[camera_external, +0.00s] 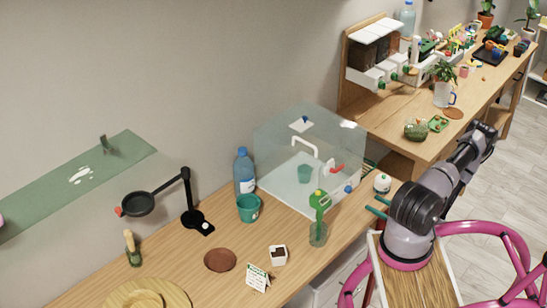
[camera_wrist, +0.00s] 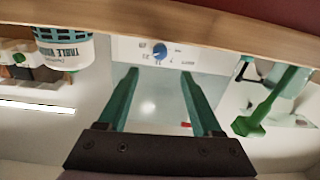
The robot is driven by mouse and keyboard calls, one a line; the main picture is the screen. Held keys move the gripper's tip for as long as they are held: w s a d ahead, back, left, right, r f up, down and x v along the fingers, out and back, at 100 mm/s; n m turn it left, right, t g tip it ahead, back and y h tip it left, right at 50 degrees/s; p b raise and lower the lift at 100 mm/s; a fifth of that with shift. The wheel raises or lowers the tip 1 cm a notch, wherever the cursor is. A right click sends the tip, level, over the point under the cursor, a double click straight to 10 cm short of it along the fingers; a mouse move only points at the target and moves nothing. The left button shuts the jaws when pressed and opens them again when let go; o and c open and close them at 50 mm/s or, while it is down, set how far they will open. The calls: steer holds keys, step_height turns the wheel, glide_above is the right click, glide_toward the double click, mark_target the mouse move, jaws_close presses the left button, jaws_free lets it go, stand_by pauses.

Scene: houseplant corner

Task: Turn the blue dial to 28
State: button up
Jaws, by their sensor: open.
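The blue dial (camera_wrist: 160,50) sits on a white panel with printed marks in the wrist view. The marks are too small to read surely, and so is the dial's setting. In the outside view a small blue knob (camera_external: 348,189), seemingly this dial, shows at the right front of the clear case (camera_external: 283,160). My gripper (camera_wrist: 158,76) has two teal fingers spread wide and empty. The dial lies beyond and between the fingertips, apart from them. The gripper also shows in the outside view (camera_external: 376,206), just right of the case, near the table's edge.
A small white round item (camera_external: 382,183) stands close to my gripper. A green-topped tool stands in a glass (camera_external: 318,234) in front of the case. A blue bottle (camera_external: 244,171) and teal pot (camera_external: 249,208) stand left of it. A red-handled item (camera_external: 337,169) lies by the case.

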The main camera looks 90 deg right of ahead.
mark_target(349, 189)
steer(key=x, duration=1)
steer(key=shift+w+f, duration=0.1)
steer(key=shift+w, duration=0.05)
steer(key=shift+c, duration=0.3)
jaws_close()
